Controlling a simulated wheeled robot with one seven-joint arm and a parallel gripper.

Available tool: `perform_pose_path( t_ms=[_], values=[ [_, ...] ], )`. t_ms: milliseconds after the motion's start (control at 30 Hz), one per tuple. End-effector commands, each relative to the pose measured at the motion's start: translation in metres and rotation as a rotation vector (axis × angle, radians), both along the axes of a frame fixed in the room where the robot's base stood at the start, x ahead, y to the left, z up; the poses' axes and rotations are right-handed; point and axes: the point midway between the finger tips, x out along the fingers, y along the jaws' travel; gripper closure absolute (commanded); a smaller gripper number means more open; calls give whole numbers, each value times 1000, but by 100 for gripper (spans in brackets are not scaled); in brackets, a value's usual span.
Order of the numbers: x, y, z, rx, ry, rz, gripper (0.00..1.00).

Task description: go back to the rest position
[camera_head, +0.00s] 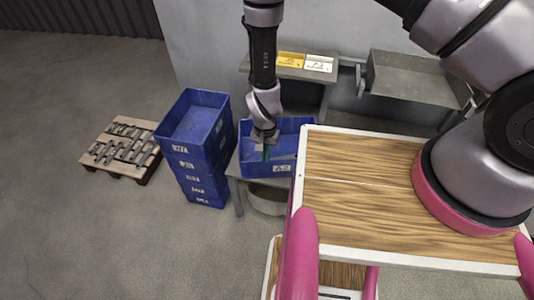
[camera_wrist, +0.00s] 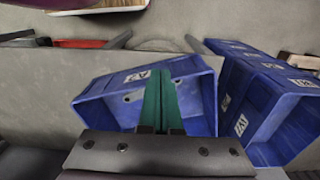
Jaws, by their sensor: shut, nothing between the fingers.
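My gripper (camera_head: 266,153) hangs down over a blue bin (camera_head: 301,131) with a white label on its front. In the wrist view, the green fingers (camera_wrist: 161,100) are together with no gap, and nothing is held between them. They stand in front of the same bin (camera_wrist: 97,107) and hide part of its inside. A greyish surface shows inside the bin, but I cannot tell what it is. I cannot tell whether the fingertips are above or below the rim.
A stack of blue crates (camera_head: 197,170) stands close left of the bin. A pallet (camera_head: 113,162) with several metal brackets lies on the floor farther left. Behind are a yellow tray (camera_head: 290,60), a white tray (camera_head: 318,64) and a grey metal trough (camera_head: 410,80). The left floor is clear.

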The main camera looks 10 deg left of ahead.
Motion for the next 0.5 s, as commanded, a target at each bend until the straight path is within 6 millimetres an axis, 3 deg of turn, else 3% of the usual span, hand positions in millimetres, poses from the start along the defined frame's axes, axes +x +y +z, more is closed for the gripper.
perform_pose_path(
  t_ms=[233, 333, 433, 500],
  values=[
    [0, 0, 4, 1, 0, 0, 100],
    [8, 3, 15, 14, -3, -5, 100],
    [29, 9, 47, 48, -9, -20, 100],
    [50, 12, 82, 83, -15, -32, 100]
  ],
)
